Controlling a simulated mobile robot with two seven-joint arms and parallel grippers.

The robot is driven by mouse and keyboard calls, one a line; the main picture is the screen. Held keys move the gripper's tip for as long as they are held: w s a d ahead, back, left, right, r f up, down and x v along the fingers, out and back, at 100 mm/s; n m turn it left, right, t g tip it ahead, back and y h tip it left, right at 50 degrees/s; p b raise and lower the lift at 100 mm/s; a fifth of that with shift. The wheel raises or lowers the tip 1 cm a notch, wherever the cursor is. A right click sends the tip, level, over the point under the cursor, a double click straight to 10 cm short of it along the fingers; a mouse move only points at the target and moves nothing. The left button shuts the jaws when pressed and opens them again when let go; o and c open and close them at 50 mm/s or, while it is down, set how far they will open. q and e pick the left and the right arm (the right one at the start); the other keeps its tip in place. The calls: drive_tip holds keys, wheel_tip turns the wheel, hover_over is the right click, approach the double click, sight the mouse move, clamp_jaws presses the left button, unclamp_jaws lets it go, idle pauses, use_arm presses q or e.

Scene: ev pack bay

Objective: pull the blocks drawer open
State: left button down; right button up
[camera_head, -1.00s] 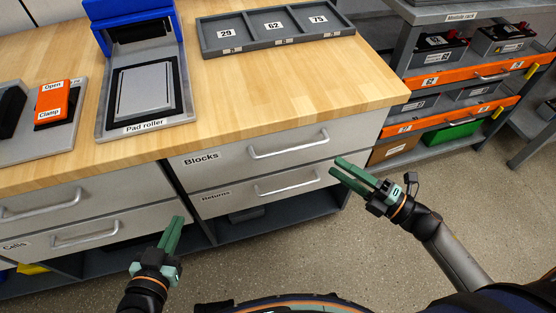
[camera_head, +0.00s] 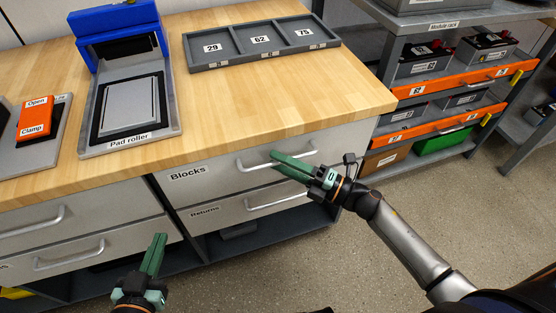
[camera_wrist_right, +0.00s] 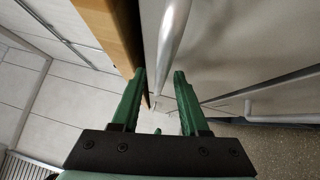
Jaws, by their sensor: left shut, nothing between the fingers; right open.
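The Blocks drawer (camera_head: 215,178) is the upper drawer in the right-hand column under the wooden bench top, and it looks closed. Its silver bar handle (camera_head: 255,161) is partly covered by my right gripper (camera_head: 277,161) in the head view. In the right wrist view the handle (camera_wrist_right: 171,45) runs toward the space between the open green fingers of my right gripper (camera_wrist_right: 159,82). I cannot tell whether a finger touches it. My left gripper (camera_head: 158,242) is shut and empty, low in front of the left drawers.
The Returns drawer (camera_head: 225,209) with its own handle sits just below. On the bench top (camera_head: 230,110) stand the pad roller (camera_head: 128,145), a grey three-compartment tray (camera_head: 225,63) and an orange clamp switch (camera_head: 34,116). A module rack (camera_head: 400,92) stands right. The floor in front is clear.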

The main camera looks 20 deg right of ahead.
drive_tip(key=shift+w+a, duration=0.3)
drive_tip(key=shift+a, duration=0.05)
clamp_jaws()
idle(1.3)
